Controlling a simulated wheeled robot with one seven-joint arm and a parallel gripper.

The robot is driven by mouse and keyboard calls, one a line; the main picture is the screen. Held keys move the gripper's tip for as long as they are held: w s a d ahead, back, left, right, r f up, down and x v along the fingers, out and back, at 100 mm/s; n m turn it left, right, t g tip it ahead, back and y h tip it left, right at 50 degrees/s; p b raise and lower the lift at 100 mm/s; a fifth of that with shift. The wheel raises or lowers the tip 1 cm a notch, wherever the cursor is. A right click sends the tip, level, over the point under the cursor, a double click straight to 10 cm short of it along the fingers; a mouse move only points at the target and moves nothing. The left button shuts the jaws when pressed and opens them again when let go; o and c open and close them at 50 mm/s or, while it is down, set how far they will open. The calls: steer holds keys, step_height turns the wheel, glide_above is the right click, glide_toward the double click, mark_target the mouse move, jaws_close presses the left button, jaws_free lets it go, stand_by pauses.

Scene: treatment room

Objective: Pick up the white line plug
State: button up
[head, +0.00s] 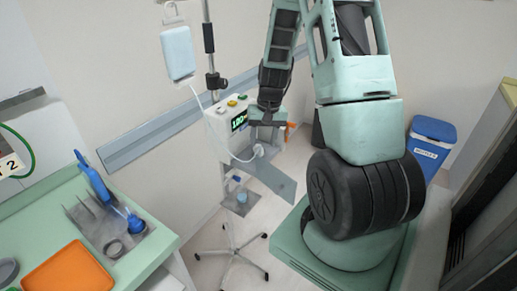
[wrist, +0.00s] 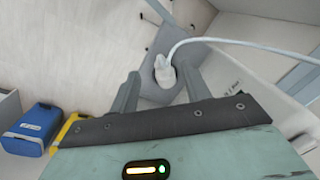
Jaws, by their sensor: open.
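The white line plug (wrist: 165,73) shows in the wrist view just beyond my gripper (wrist: 160,80), with a pale line running from it to the right. My two fingers are apart, one on each side of the plug as seen from the wrist. Whether they touch it or reach its height I cannot tell. In the head view the plug (head: 258,150) is at the grey shelf (head: 268,182) below the pump box (head: 222,122). My gripper (head: 264,128) is just above it there, its fingers partly hidden.
The pump stands on a wheeled pole with a hanging bag (head: 178,53). A green counter (head: 153,247) with a grey tray and an orange tray (head: 68,272) is at left. A blue bin (head: 430,150) is at right. An orange part (head: 291,125) is close beside my gripper.

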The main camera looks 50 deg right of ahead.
mark_target(261, 152)
steer(key=shift+w+a+f+p, duration=0.1)
steer(key=shift+f+p, duration=0.25)
steer(key=shift+f, duration=0.75)
steer(key=shift+w+a+f+p, duration=0.15)
steer(key=shift+f+p, duration=0.2)
steer(key=shift+f, duration=0.7)
steer(key=shift+w+a+f+p, duration=0.1)
steer(key=shift+f+p, duration=0.25)
steer(key=shift+f, duration=0.75)
steer(key=shift+c, duration=0.2)
jaws_close()
